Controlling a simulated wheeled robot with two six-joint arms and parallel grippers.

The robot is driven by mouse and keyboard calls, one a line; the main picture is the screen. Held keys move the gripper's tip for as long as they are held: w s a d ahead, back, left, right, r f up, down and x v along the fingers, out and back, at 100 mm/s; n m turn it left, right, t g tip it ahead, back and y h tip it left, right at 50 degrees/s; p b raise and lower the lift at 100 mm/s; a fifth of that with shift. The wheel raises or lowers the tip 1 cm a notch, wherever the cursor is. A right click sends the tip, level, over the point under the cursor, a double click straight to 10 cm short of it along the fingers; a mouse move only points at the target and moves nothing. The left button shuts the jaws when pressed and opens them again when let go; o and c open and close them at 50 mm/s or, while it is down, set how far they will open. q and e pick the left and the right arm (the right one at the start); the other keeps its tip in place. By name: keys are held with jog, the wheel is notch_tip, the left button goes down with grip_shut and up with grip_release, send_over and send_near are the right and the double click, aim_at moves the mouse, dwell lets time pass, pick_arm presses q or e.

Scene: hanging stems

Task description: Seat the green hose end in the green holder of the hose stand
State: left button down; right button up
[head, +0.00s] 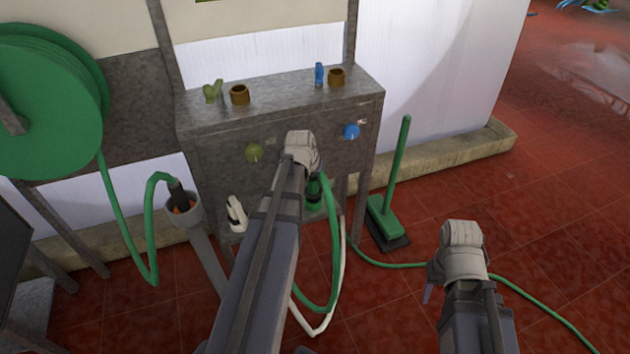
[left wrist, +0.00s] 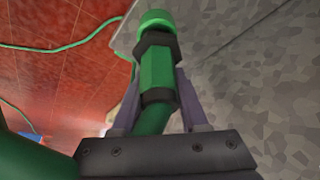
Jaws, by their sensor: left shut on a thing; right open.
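In the left wrist view my left gripper (left wrist: 158,85) is shut on the green hose end (left wrist: 156,68), a green fitting with dark collars and a bright green tip. In the head view the hose end (head: 314,188) shows in front of the metal stand (head: 215,150), just right of my left wrist, which hides my left fingers. The stand's front carries an olive-green round part (head: 253,153) and a blue one (head: 350,131); I cannot tell which part is the green holder. My right gripper (head: 430,290) is open, apart from the stand, over the floor.
A white fitting (head: 236,214) is low at the stand's front. A grey cup on a post (head: 186,208) holds a dark hose end. A green hose reel (head: 45,100) is at left. A green broom (head: 390,205) stands right of the stand. The red floor at right is mostly clear.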

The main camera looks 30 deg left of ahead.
aim_at(311, 178)
pick_arm(q)
jog(key=shift+f+b, duration=0.6)
jog(key=shift+f, duration=0.15)
jog(key=shift+f+b, duration=0.25)
jog(key=shift+b, duration=0.05)
dwell(0.4)
jog(key=shift+c, duration=1.8)
grip_release()
jog(key=shift+r, duration=0.15)
jog(key=p+v, duration=0.7)
jog(key=shift+s+r, duration=0.15)
jog(key=shift+r, duration=0.15)
jog(key=shift+s+f, duration=0.1)
